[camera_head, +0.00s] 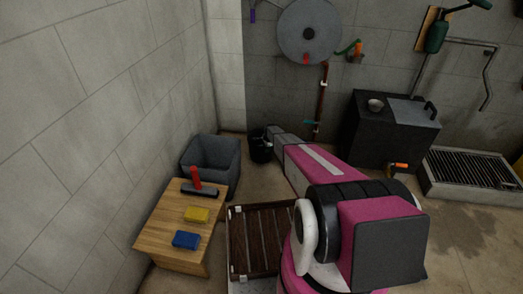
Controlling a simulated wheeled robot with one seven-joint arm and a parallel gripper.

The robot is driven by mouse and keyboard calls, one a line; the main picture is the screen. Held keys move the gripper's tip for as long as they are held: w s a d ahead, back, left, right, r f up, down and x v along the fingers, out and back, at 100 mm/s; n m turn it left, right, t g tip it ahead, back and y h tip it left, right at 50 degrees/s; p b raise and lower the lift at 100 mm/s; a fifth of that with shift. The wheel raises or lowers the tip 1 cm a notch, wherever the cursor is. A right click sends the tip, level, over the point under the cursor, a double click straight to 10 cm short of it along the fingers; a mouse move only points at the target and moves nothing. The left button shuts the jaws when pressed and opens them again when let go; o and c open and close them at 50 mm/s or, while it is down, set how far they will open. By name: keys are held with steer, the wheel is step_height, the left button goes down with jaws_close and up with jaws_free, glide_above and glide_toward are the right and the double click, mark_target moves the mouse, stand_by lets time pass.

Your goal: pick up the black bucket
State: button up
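The black bucket (259,149) stands on the floor near the back wall, just right of a grey bin. My pink and white arm reaches away from me toward it. My gripper (271,131) is at the far end of the arm, small and dark, by the bucket's right upper side. The arm hides part of the bucket's right side. I cannot tell whether the gripper touches the bucket, or whether its fingers are open or shut.
A grey bin (228,160) and a wooden table (165,237) with a red-handled brush (197,184), yellow block (197,214) and blue block (186,240) are left. A slatted rack (257,240) lies nearer. A black cabinet (374,133) and floor grate (470,170) are right.

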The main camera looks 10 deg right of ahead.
jaws_close()
steer(key=shift+r, duration=0.1)
stand_by(1.3)
